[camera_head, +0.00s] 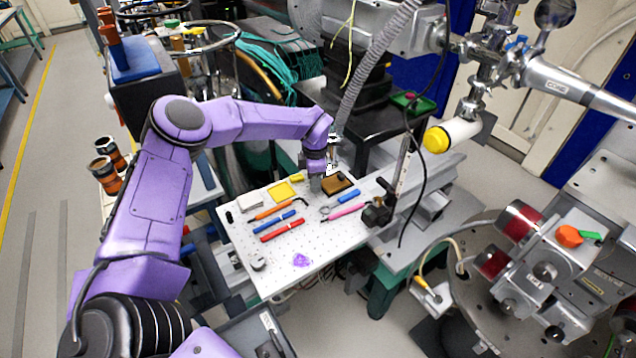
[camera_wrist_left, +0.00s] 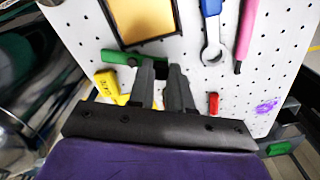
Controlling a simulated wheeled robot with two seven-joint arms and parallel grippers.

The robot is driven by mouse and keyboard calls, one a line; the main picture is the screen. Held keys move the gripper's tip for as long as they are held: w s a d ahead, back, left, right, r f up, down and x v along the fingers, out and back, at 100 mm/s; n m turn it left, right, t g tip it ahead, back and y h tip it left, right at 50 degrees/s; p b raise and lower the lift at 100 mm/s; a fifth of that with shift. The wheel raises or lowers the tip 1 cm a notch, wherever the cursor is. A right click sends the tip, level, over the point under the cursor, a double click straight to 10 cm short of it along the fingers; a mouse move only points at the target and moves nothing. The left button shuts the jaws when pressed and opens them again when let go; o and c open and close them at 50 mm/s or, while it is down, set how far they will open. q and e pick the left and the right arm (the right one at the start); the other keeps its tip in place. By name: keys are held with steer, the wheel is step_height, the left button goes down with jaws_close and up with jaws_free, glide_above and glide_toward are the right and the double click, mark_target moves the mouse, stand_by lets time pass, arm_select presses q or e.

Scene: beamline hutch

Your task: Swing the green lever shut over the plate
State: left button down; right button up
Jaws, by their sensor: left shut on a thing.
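The green lever (camera_wrist_left: 122,58) shows in the left wrist view as a flat bar beside the near edge of the plate, not across its face. The plate (camera_wrist_left: 143,18) is golden-brown in a dark frame; it also shows on the white board in the head view (camera_head: 336,184). My left gripper (camera_wrist_left: 164,72) is shut on the right end of the lever, and its fingers hide part of that end. In the head view my left gripper (camera_head: 317,183) points down just left of the plate, and I cannot make out the lever there. My right gripper is not in view.
A dark stand (camera_head: 378,213) rises right of the plate. The board's front part is mostly clear.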

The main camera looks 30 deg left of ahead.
arm_select(q)
steer(key=m, duration=0.2)
steer(key=shift+s+a+m, duration=0.25)
steer(key=shift+a+m, duration=0.1)
steer(key=shift+m, duration=0.05)
steer(key=m, duration=0.1)
steer(key=a+m, duration=0.1)
steer(key=m, duration=0.1)
steer(key=shift+s+m, duration=0.15)
steer(key=shift+m, duration=0.15)
steer(key=m, duration=0.1)
steer(key=a+m, duration=0.1)
steer(key=m, duration=0.1)
steer(key=shift+a+m, duration=0.2)
steer(key=shift+m, duration=0.6)
steer(key=shift+a+m, duration=0.15)
steer(key=shift+m, duration=0.65)
steer(key=c, duration=1)
jaws_free()
steer(key=shift+c, duration=0.2)
